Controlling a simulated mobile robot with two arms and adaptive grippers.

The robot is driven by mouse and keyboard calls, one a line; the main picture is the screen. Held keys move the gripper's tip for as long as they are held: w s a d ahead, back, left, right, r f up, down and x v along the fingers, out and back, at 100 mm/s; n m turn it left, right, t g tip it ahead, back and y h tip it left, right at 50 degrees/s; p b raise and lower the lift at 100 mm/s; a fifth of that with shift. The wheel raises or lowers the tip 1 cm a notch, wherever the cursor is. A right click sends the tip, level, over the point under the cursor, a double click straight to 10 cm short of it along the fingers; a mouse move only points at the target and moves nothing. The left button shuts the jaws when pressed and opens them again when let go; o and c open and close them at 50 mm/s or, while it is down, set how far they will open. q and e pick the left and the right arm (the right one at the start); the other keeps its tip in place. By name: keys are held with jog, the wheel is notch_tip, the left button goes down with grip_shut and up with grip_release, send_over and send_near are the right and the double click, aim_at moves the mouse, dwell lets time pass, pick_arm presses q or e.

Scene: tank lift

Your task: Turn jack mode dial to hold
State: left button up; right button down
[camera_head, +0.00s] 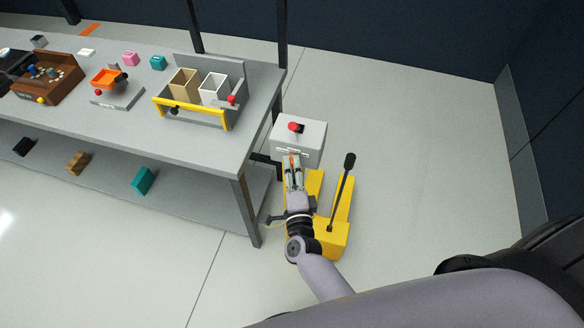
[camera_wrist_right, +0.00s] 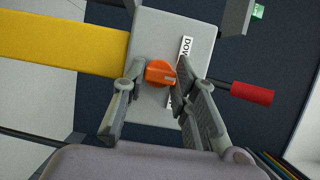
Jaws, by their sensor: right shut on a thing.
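An orange mode dial (camera_wrist_right: 160,72) with a pale pointer mark sits on a light grey panel (camera_wrist_right: 150,35) in the right wrist view. The mark points toward the right of that picture, toward a white label (camera_wrist_right: 185,48). The label starts with "DOW"; the rest is hidden behind a finger. My right gripper (camera_wrist_right: 157,80) is shut on the dial, one finger on each side. In the head view my right gripper (camera_head: 292,160) is over the yellow jack (camera_head: 330,240), in front of a grey box (camera_head: 312,136). My left gripper is not in view.
A black-tipped lever (camera_head: 343,180) rises from the jack, right of my gripper. A red-handled rod (camera_wrist_right: 250,92) is close to the fingers. A grey workbench (camera_head: 190,142) with boxes and trays stands at the left. Floor at the right is clear.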

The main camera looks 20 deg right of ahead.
jog(key=c, duration=1.3)
grip_release()
jog(key=v, duration=1.2)
